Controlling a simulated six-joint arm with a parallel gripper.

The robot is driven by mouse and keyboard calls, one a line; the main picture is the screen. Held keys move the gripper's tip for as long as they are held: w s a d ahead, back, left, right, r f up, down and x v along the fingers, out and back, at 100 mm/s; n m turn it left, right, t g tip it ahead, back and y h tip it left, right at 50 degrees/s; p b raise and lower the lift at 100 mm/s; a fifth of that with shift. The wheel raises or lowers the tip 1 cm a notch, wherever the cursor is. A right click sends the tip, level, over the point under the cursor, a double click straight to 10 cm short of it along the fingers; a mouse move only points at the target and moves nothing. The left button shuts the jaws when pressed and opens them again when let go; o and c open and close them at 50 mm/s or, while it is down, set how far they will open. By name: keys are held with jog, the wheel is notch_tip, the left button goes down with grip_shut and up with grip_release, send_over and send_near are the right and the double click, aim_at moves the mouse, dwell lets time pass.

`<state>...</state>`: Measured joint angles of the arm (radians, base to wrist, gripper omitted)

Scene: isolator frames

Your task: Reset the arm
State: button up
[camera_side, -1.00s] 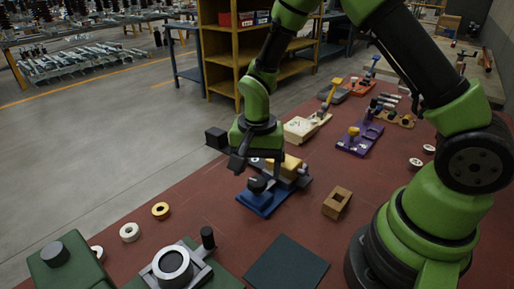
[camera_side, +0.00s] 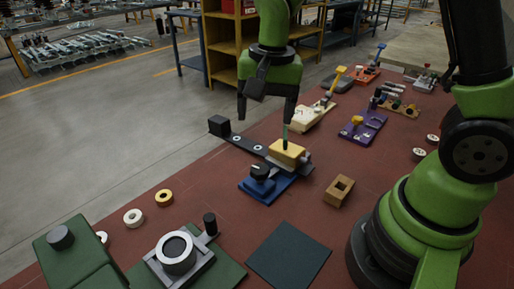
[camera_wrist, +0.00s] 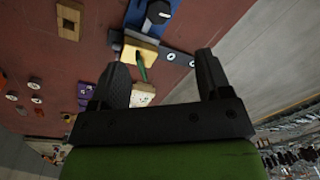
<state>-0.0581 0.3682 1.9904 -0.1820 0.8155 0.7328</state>
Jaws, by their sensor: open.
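My gripper (camera_side: 266,108) hangs in the air with its fingers pointing down. It is open and nothing shows between the fingers, which also appear apart in the wrist view (camera_wrist: 160,68). Below it is a blue-based fixture (camera_side: 265,194) with a black knob (camera_side: 261,172) and a yellow block (camera_side: 287,152). A thin green piece (camera_side: 285,137) stands up from the block, apart from the fingers as far as I can tell. A dark bar (camera_side: 247,144) with pale round spots runs left from the block to a black cube (camera_side: 219,125).
A wooden block with a square hole (camera_side: 339,191) lies right of the fixture. A purple fixture (camera_side: 362,132) and a cream fixture (camera_side: 312,117) stand behind. Rings (camera_side: 164,197), a grey clamp (camera_side: 178,254) and a dark mat (camera_side: 288,254) lie in front on the red table.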

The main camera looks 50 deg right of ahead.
jog(key=s+r+n+t+y, duration=0.1)
jog(key=s+r+n+t, duration=0.5)
jog(key=s+r, duration=0.6)
jog(key=shift+s+a+y, duration=0.3)
jog(key=shift+s+a, duration=0.05)
jog(key=shift+s, duration=0.9)
